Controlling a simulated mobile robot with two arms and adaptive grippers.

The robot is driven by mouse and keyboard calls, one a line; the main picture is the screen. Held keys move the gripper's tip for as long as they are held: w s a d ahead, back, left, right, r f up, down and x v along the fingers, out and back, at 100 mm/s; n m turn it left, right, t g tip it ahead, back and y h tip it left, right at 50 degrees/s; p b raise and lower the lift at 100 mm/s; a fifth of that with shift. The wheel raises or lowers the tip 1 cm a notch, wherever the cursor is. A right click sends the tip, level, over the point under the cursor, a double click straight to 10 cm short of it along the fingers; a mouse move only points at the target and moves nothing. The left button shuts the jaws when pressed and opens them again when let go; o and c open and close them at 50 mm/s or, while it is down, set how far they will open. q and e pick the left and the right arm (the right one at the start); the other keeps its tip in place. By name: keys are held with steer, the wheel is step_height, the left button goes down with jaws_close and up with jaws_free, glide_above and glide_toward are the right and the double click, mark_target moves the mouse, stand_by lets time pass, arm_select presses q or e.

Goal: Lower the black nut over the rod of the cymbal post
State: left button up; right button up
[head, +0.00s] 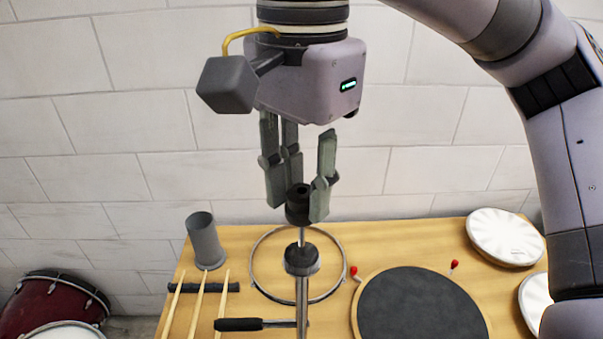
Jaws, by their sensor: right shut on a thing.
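My right gripper (300,203) points straight down and is shut on the black nut (298,208), a small dark cylinder with a hole in its top. The nut is between the fingertips, directly above the cymbal post (302,290). The post is a metal stand with a dark round piece (301,259) around it and a thin rod (301,237) rising from that. The rod's top meets the underside of the nut in this view; I cannot tell whether it is inside the hole. My left gripper is not in view.
A wooden table (370,245) holds a metal hoop (258,285), a grey cup (205,242), drumsticks (198,305) on a dark rest, a black-handled tool (238,324), a round dark pad (420,308), red-tipped pieces (354,271) and a white drumhead (505,237). A red drum (45,300) stands left.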

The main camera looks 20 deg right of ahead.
mark_target(301, 226)
steer(key=shift+f+b, duration=2.25)
steer(key=shift+f, duration=0.55)
steer(key=o, duration=1)
step_height(301, 226, up, 12)
steer(key=shift+f, duration=0.1)
